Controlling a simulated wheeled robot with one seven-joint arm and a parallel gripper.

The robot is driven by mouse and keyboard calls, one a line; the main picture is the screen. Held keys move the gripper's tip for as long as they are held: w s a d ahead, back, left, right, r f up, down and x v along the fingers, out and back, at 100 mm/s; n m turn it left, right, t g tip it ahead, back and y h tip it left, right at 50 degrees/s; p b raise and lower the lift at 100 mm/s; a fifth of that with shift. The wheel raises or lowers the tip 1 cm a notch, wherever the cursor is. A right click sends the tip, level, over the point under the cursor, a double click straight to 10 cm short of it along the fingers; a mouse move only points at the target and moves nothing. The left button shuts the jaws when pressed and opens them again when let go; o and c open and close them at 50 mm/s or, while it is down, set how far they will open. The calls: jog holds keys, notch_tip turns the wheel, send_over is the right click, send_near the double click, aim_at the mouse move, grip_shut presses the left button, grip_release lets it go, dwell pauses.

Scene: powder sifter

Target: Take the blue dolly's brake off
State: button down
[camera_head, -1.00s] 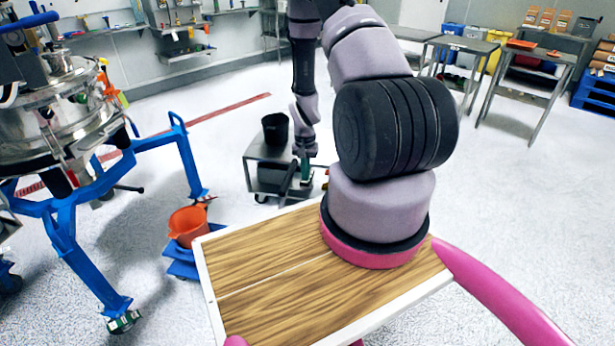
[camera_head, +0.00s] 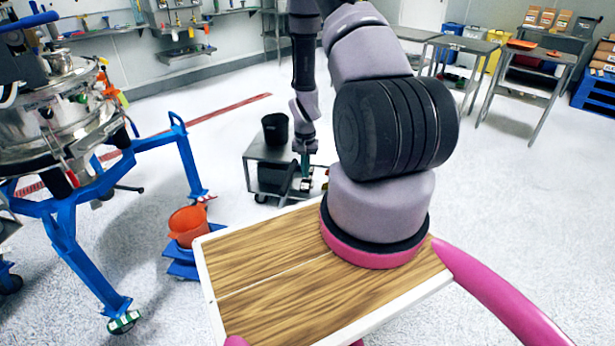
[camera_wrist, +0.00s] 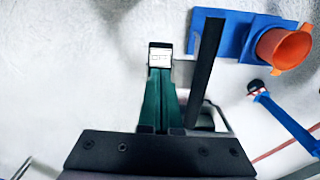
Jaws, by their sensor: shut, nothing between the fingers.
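The blue dolly (camera_head: 182,270) is a low blue platform on the floor left of my wooden deck, with an orange bucket (camera_head: 188,224) on it. In the wrist view the dolly (camera_wrist: 234,36) is at the upper right with the bucket (camera_wrist: 284,47) at its end. Its brake cannot be made out clearly. My gripper (camera_head: 305,180) hangs low beside the grey cart, right of the dolly. In the wrist view its green fingers (camera_wrist: 160,62) are together and empty, apart from the dolly. A black upright bar (camera_wrist: 206,75) stands between them and the dolly in the picture.
The grey cart (camera_head: 262,152) with black bins stands close beside my gripper. A steel sifter (camera_head: 50,115) on a blue frame (camera_head: 88,265) fills the left. Work tables (camera_head: 540,62) stand at the back right. The floor on the right is clear.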

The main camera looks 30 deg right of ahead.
aim_at(305, 183)
jog(key=shift+r, duration=2.45)
